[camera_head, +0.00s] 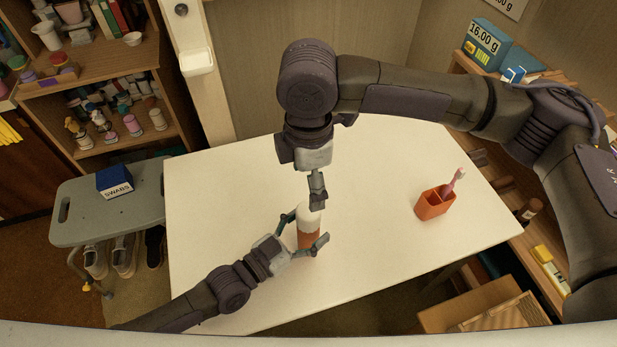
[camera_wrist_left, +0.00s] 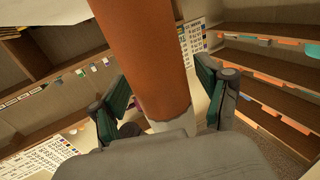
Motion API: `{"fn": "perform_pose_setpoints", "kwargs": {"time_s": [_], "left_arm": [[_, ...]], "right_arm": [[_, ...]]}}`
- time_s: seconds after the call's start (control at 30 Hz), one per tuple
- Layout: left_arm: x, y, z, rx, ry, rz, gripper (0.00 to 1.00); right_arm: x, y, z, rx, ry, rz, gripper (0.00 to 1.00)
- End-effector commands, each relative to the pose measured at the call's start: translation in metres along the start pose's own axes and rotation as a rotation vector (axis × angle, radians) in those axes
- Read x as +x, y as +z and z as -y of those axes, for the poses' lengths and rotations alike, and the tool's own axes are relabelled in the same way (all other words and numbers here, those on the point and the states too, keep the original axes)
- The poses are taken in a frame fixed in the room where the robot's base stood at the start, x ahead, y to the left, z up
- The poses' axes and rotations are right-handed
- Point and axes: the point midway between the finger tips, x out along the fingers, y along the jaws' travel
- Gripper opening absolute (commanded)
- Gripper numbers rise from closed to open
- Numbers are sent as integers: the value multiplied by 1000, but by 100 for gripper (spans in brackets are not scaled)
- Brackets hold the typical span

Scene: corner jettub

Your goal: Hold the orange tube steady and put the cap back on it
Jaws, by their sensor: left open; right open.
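The orange tube (camera_head: 307,240) stands upright on the white table, and a white part that looks like the cap (camera_head: 308,217) is at its top. I cannot tell whether the cap is seated or only resting there. My left gripper (camera_head: 306,230) is open, with one finger on each side of the tube. In the left wrist view, the tube (camera_wrist_left: 150,60) runs between the two fingers, with a white part (camera_wrist_left: 175,125) at its lower end in that picture. My right gripper (camera_head: 317,200) points down, open, just above the cap, and its fingers overlap in this view.
An orange holder (camera_head: 433,206) with a pink-handled brush (camera_head: 455,181) stands on the right of the white table (camera_head: 380,260). A blue swabs box (camera_head: 115,181) sits on a grey stool (camera_head: 140,205) at left. Most of the tabletop is clear. Shelves stand at both sides.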

Motion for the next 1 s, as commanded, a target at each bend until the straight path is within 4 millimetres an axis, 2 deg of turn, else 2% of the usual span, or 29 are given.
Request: {"fn": "perform_pose_setpoints", "kwargs": {"time_s": [0.17, 0.27, 0.7, 0.83, 1.0], "left_arm": [[-2, 0, 0, 0, 0, 1, 76], [-10, 1, 0, 0, 0, 2, 76], [-96, 1, 0, 0, 1, 4, 76], [-112, 1, 0, 0, 0, 2, 76], [-120, 0, 0, -1, 0, 0, 76]], "right_arm": [[0, 0, 0, 0, 0, 0, 81], [0, 0, 0, 0, 0, 0, 81], [0, 0, 0, 0, 0, 0, 81], [0, 0, 0, 0, 0, 0, 81], [0, 0, 0, 0, 0, 0, 81]]}}
